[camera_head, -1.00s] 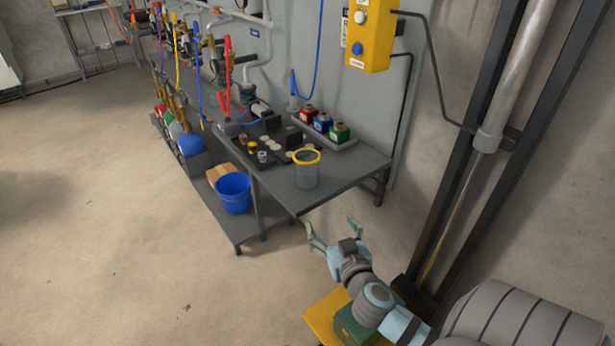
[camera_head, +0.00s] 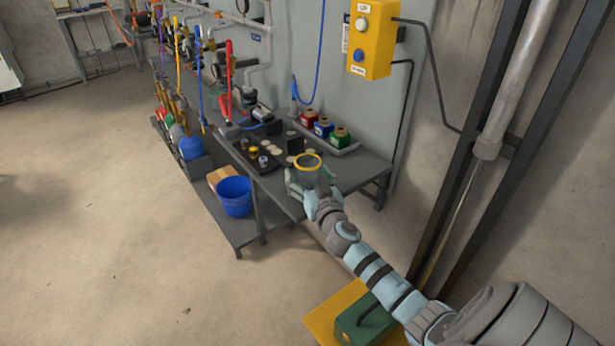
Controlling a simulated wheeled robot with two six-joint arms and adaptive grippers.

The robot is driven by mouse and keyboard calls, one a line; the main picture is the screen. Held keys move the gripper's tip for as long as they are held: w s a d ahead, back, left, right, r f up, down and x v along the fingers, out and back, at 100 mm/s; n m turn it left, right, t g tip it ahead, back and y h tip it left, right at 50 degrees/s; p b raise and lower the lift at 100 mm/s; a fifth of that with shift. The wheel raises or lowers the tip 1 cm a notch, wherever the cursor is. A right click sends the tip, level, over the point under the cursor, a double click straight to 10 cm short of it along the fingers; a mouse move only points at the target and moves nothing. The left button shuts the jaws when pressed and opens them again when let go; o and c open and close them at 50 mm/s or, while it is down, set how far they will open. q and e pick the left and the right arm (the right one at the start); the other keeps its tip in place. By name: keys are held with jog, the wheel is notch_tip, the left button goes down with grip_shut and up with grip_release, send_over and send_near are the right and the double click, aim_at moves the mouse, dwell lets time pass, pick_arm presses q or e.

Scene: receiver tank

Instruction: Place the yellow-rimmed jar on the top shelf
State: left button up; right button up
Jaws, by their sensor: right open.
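The yellow-rimmed jar (camera_head: 309,163) stands upright on the top shelf of the grey bench (camera_head: 362,171), near its front right end. Its rim is clear to see, but my gripper hides much of its grey body. My right gripper (camera_head: 308,184) is at the jar from the front, with its fingers spread open on either side of the body. I cannot tell whether the fingers touch it. My left gripper is not in view.
A tray with red, blue and green containers (camera_head: 323,128) stands behind the jar. A dark tray with small cups (camera_head: 262,160) lies to its left. A blue bucket (camera_head: 235,196) and a cardboard box (camera_head: 221,177) sit on the lower shelf. A yellow control box (camera_head: 372,38) hangs on the wall.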

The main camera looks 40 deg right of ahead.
jog(key=shift+s, duration=0.1)
jog(key=c, duration=1.3)
